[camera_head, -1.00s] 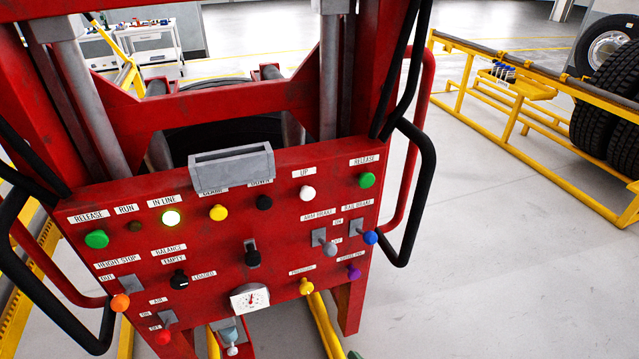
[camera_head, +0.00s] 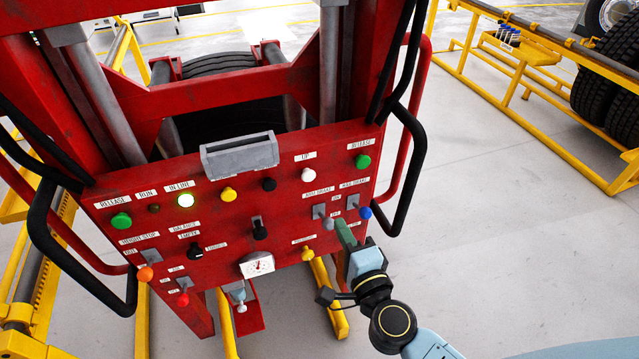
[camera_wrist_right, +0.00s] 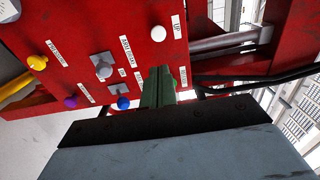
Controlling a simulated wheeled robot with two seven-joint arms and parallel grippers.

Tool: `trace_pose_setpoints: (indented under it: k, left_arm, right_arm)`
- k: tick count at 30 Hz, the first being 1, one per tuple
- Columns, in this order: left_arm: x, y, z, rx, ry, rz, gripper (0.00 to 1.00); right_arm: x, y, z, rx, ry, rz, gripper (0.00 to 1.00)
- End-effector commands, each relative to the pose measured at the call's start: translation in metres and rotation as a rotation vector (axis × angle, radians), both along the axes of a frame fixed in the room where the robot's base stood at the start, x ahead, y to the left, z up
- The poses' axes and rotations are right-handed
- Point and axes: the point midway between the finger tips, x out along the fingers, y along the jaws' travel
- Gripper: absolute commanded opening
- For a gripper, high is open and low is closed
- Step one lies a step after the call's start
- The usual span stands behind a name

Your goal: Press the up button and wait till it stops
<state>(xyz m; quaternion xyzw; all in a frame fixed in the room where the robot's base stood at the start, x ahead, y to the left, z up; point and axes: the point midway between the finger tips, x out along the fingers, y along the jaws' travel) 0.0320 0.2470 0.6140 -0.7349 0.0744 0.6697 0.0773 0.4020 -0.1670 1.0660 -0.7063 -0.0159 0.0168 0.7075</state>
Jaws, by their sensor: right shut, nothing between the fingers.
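The white button (camera_head: 308,175) under the UP label (camera_head: 306,155) sits at the upper right of the red control panel (camera_head: 215,240). It also shows in the right wrist view (camera_wrist_right: 158,34), beside its UP label. My right gripper (camera_head: 341,226) is shut and empty, its green fingers pointing at the panel below and right of the white button, near the brake levers. In the right wrist view the fingers (camera_wrist_right: 158,80) are together and apart from the white button. My left gripper is not in view.
A green RELEASE button (camera_head: 362,161) and a blue knob (camera_head: 365,212) are close by. A black button (camera_head: 269,185) is left of the white one. Black handles (camera_head: 412,180) flank the panel. A tire (camera_head: 225,68) is behind it.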

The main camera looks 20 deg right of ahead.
Motion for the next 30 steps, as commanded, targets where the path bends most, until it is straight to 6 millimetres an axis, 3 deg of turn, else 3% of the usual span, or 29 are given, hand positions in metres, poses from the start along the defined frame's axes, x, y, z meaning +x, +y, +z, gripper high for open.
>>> trace_pose_setpoints:
  k: [18, 24, 30]
  left_arm:
    - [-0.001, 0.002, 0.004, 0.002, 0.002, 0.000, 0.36]
    - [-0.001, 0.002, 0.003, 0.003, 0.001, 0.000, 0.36]
    - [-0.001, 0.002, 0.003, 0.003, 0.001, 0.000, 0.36]
  right_arm:
    - [0.115, 0.006, 0.001, -0.002, -0.002, 0.000, 0.00]
    - [0.130, 0.006, 0.000, -0.002, 0.000, 0.000, 0.00]
    - [0.133, 0.006, 0.000, -0.001, 0.000, 0.001, 0.00]
